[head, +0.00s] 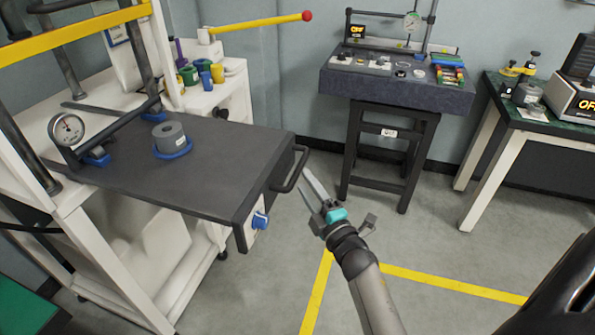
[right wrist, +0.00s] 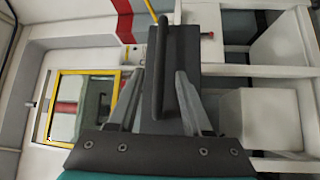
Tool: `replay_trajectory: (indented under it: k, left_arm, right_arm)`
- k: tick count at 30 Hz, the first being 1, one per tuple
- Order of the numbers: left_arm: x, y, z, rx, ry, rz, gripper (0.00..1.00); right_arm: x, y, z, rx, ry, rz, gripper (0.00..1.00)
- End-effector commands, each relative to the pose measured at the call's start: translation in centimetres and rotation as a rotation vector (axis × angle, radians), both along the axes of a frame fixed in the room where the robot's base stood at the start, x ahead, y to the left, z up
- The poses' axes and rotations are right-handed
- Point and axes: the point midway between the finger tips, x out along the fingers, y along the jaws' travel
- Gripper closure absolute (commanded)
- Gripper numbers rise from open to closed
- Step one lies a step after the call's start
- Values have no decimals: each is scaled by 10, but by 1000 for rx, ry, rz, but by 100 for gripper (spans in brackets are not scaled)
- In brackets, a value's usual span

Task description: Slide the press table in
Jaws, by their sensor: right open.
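The press table (head: 220,175) is a dark grey slab pulled out from the white press frame at the left of the head view. A grey cylinder (head: 169,138) on a blue ring sits on it, with a dial gauge (head: 67,128) at its left. A black bar handle (head: 293,170) is on its right front edge. My right gripper (head: 314,186) is open just right of the handle. In the right wrist view the handle (right wrist: 160,75) stands upright between the open fingers (right wrist: 163,98); I cannot tell whether they touch it. My left gripper is not in view.
A dark granite table (head: 395,88) stands at the back, and a green-topped bench (head: 540,122) at the right. The grey floor with yellow lines (head: 450,284) is clear around my right arm.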

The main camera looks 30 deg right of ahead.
Motion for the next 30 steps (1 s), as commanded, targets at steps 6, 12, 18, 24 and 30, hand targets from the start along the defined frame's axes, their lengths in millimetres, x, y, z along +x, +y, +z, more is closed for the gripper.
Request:
replay_trajectory:
  k: [6, 12, 18, 24, 30]
  left_arm:
    - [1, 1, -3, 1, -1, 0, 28]
    - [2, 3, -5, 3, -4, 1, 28]
    - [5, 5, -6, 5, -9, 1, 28]
    - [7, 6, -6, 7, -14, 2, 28]
    - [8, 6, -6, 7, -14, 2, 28]
  right_arm:
    - [24, -2, 3, -1, -1, -1, 50]
    - [41, -4, 5, -1, 0, 0, 50]
    - [51, -4, 6, 0, 1, 0, 50]
    - [53, -5, 7, 0, 1, 0, 50]
    - [53, -5, 7, 0, 1, 0, 55]
